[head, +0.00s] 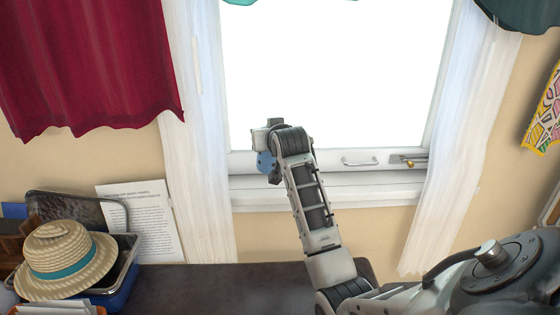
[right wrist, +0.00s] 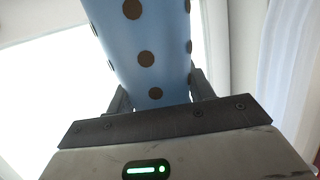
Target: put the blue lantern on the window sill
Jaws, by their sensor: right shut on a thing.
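The blue lantern (right wrist: 165,75) fills the top middle of the right wrist view as a light blue body with brown dots; its far end is out of the frame. My right gripper (right wrist: 160,92) is shut on it, one finger on each side. In the head view only a small blue part of the lantern (head: 265,163) shows beside my right wrist, in front of the lower window frame. The white window sill (head: 375,190) runs below the window. The lantern appears above the sill's left part; I cannot tell whether they touch. My left gripper is out of view.
White curtains (head: 198,150) hang at both sides of the window. A window handle (head: 360,162) and a brass latch (head: 408,160) sit on the lower frame. The visible sill right of my arm is bare. A straw hat (head: 62,255) lies among totes at the lower left.

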